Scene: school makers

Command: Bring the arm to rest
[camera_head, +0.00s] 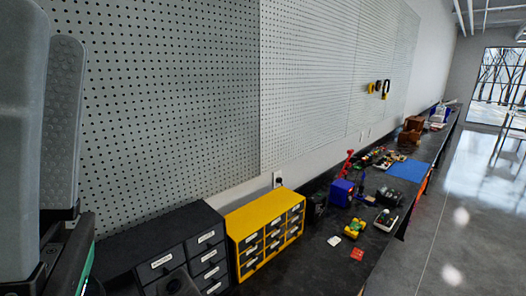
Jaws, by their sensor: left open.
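My left gripper (46,42) fills the left edge of the head view, very close to the camera. Its two grey padded fingers point up in front of the pegboard, and it is open. I see nothing held between the fingers. Part of the gripper is cut off by the left edge of the picture. My right gripper is not in view.
A black drawer cabinet (193,226) and a yellow drawer cabinet (262,212) stand on the dark workbench (318,262). A blue box (341,192), a blue mat (409,170) and small parts lie farther along it. The pegboard (170,90) rises behind; open floor (465,215) lies right.

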